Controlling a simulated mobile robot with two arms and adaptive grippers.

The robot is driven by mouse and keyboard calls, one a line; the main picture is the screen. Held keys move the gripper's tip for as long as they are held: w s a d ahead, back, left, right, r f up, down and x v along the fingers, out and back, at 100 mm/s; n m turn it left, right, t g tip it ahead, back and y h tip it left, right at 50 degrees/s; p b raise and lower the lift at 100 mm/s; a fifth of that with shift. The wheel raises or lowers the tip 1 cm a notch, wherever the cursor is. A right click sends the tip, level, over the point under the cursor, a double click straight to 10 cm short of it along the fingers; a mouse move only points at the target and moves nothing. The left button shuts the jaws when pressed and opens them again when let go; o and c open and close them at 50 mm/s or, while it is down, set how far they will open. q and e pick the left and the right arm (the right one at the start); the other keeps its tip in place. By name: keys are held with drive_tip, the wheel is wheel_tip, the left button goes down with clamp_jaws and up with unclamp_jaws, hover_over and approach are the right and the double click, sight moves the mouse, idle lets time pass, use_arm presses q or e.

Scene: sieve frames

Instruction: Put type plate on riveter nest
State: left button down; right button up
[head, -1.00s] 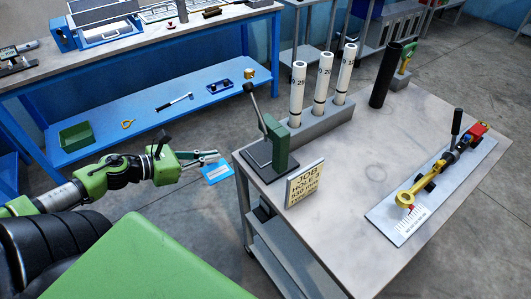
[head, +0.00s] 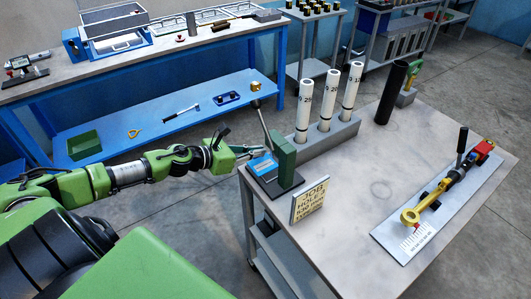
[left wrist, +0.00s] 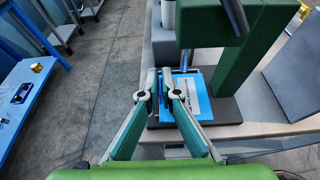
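The type plate (head: 262,165), blue with a white panel, is at the front left of the green riveter (head: 284,160). In the left wrist view the plate (left wrist: 197,102) shows between and beside the fingertips, over the riveter's dark base. My left gripper (head: 258,150) reaches in from the left, its fingers close together on the plate. The fingertips also show in the left wrist view (left wrist: 160,80). The nest is hidden by the plate and the fingers. I cannot tell whether the plate touches the base. My right gripper is not in view.
The riveter stands at the grey table's (head: 345,175) left corner, its lever (head: 262,118) rising close to my gripper. A yellow job sign (head: 310,200) stands in front. White tubes (head: 328,100) in a grey rack stand behind. A torque wrench (head: 440,185) lies on a plate at right.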

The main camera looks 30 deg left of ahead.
sight(266, 154)
use_arm(q)
drive_tip(key=shift+w+d+r+p, duration=0.15)
drive_tip(key=shift+w+d+p, duration=0.1)
drive_tip(key=shift+w, duration=0.3)
drive_tip(key=shift+w+d+r+p, duration=0.15)
drive_tip(key=shift+w+p, duration=0.1)
drive_tip(key=shift+w, duration=0.3)
drive_tip(key=shift+w+d+f, duration=0.2)
drive_tip(key=shift+w+d, duration=0.05)
drive_tip(key=shift+w, duration=0.25)
drive_tip(key=shift+f+p, duration=0.35)
drive_tip(key=shift+f, duration=1.5)
drive_tip(key=shift+f+b, duration=0.2)
drive_tip(key=shift+b, duration=0.1)
drive_tip(key=c, duration=2.3)
unclamp_jaws()
